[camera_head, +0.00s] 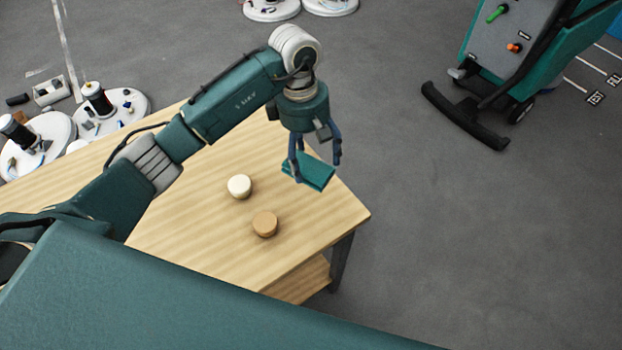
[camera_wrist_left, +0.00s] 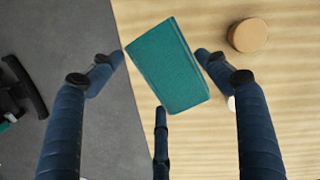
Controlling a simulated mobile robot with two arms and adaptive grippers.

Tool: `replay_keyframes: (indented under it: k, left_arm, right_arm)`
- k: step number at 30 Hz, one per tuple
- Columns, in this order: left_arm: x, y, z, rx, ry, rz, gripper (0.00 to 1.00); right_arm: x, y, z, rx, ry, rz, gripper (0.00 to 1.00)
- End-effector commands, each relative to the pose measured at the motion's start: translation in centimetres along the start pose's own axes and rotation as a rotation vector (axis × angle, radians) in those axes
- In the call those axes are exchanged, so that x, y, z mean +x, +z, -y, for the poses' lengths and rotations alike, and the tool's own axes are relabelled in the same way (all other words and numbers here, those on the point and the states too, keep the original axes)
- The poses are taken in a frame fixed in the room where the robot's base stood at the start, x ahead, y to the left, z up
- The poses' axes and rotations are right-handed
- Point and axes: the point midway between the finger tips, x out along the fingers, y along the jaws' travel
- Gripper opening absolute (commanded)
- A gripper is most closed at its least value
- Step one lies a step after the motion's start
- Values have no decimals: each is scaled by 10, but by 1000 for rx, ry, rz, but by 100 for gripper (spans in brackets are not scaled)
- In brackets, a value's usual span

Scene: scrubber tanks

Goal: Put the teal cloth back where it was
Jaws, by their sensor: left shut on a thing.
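The teal cloth (camera_head: 318,178) is a folded, flat rectangular pad near the far right corner of the wooden table (camera_head: 185,235). My left gripper (camera_head: 316,168) points down and is shut on the cloth. In the left wrist view, the cloth (camera_wrist_left: 168,65) sits tilted among the blue fingers, over the table's edge, with grey floor to its left. I cannot tell whether it touches the tabletop. My right gripper is not in view.
A cream round piece (camera_head: 239,186) and a tan round piece (camera_head: 265,224) stand on the table, left of and nearer than the cloth. A teal and grey scrubber machine (camera_head: 520,50) stands on the floor at upper right. White round bases (camera_head: 118,112) lie at left.

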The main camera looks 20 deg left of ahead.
Motion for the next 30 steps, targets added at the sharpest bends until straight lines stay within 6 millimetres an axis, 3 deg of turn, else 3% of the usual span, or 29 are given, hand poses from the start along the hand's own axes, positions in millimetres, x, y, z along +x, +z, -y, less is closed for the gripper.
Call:
replay_keyframes:
  k: [6, 14, 20, 30]
  left_arm:
    - [45, -5, 1, 0, -3, 1, 51]
    - [65, -8, 0, 0, -1, 0, 51]
    - [94, -11, 1, 0, -2, 1, 51]
    - [101, -13, 0, 2, 1, -1, 51]
  right_arm:
    - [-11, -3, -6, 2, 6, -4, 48]
    - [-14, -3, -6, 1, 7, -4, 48]
    - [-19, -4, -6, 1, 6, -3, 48]
    - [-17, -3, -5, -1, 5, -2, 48]
